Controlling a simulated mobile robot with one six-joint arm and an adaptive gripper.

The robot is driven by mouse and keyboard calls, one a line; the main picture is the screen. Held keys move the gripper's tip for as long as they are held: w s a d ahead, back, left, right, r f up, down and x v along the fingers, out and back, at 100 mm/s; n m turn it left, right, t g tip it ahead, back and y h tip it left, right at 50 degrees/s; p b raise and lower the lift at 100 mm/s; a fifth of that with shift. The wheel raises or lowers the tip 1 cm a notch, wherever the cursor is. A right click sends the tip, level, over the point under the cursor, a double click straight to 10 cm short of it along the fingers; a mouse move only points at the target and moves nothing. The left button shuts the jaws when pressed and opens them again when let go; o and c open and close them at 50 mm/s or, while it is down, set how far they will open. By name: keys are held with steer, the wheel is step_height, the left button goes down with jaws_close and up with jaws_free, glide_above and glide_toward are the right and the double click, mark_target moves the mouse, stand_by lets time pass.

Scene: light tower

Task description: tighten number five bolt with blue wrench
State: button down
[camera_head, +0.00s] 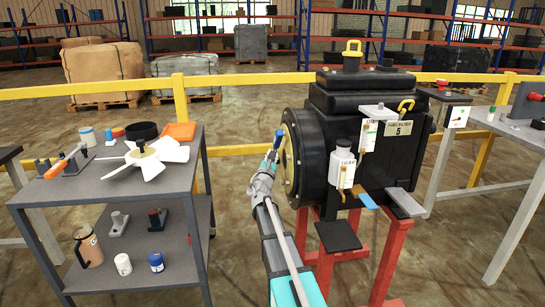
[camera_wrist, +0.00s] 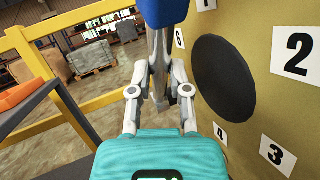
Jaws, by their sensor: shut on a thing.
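My gripper (camera_head: 266,168) is shut on the blue wrench (camera_head: 278,139) and holds it up beside the round flange face (camera_head: 290,168) at the left end of the black machine. In the wrist view my gripper (camera_wrist: 160,88) has both fingers on the wrench's grey shaft, and its blue part (camera_wrist: 166,12) is at the top edge. The yellowish flange face (camera_wrist: 262,90) is on the right, with a dark round disc (camera_wrist: 224,78) and number labels. I cannot make out the number five bolt.
The black machine (camera_head: 345,100) stands on a red stand (camera_head: 390,255). A grey cart (camera_head: 85,190) at left holds a white fan, an orange box and small tools. A yellow railing (camera_head: 240,80) runs behind. Floor between cart and machine is clear.

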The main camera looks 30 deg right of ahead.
steer(key=shift+s+d+f+b, duration=0.1)
steer(key=shift+s+f+b, duration=0.1)
steer(key=shift+b, duration=0.35)
steer(key=shift+w+r+p, duration=0.15)
steer(key=shift+r+p, duration=0.15)
steer(key=shift+p, duration=0.4)
steer(key=shift+w, duration=0.1)
steer(key=w+a, duration=0.1)
steer(key=a, duration=0.4)
steer(key=shift+w+a, duration=0.3)
steer(key=shift+a, duration=0.1)
stand_by(0.8)
steer(key=shift+r, duration=0.1)
stand_by(0.4)
step_height(320, 180, up, 32)
steer(key=p, duration=3.2)
